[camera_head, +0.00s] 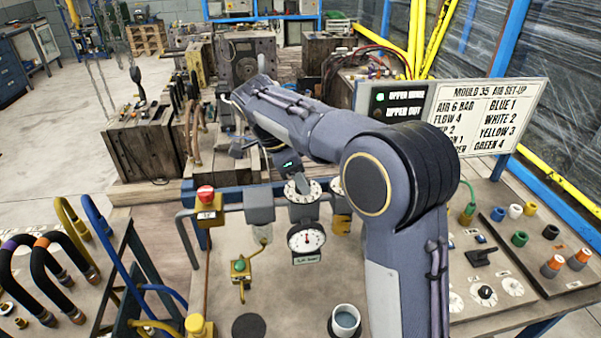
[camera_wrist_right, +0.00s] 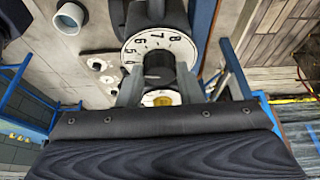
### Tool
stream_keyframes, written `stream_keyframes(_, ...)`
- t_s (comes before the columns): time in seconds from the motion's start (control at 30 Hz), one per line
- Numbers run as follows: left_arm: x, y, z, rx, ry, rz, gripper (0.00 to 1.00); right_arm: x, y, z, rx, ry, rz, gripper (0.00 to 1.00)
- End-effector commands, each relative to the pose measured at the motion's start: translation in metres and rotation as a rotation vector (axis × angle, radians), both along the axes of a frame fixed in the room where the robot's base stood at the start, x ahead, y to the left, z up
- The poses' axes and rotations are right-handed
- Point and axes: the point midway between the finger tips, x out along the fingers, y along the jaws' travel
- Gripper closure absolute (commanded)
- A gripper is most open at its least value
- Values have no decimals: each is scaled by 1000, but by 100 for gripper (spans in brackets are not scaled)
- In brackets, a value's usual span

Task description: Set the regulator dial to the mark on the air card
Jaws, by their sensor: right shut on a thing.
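The regulator dial (camera_head: 297,194) is a white numbered disc on the grey air unit, partly hidden by my right gripper (camera_head: 300,182). In the right wrist view the dial (camera_wrist_right: 178,42) shows figures around its rim, and its dark knob (camera_wrist_right: 159,66) stands between my right fingers (camera_wrist_right: 160,82). The right gripper is shut on that knob. The air card (camera_head: 490,115) at the right reads "MOULD 35 AIR SET-UP" and "AIR 6 BAR"; my arm hides part of its lower left. The round gauge (camera_head: 306,239) below the dial has a red needle. My left gripper is not in view.
A yellow box with a green button (camera_head: 240,266) and a white cup (camera_head: 345,320) are on the bench in front. Hoses (camera_head: 50,255) lie at the left. Coloured fittings (camera_head: 520,238) stand on a board at the right. Wooden mould blocks (camera_head: 140,140) stand behind.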

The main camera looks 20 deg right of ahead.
Motion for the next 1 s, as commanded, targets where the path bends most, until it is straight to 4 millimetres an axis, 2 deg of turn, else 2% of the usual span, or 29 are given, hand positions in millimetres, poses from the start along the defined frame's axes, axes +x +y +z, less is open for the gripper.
stream_keyframes(0.6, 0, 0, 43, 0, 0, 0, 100, 3, -2, 3, 0, 1, -563, 91)
stream_keyframes(1.0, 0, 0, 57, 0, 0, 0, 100, 4, -3, 1, 1, 0, -773, 91)
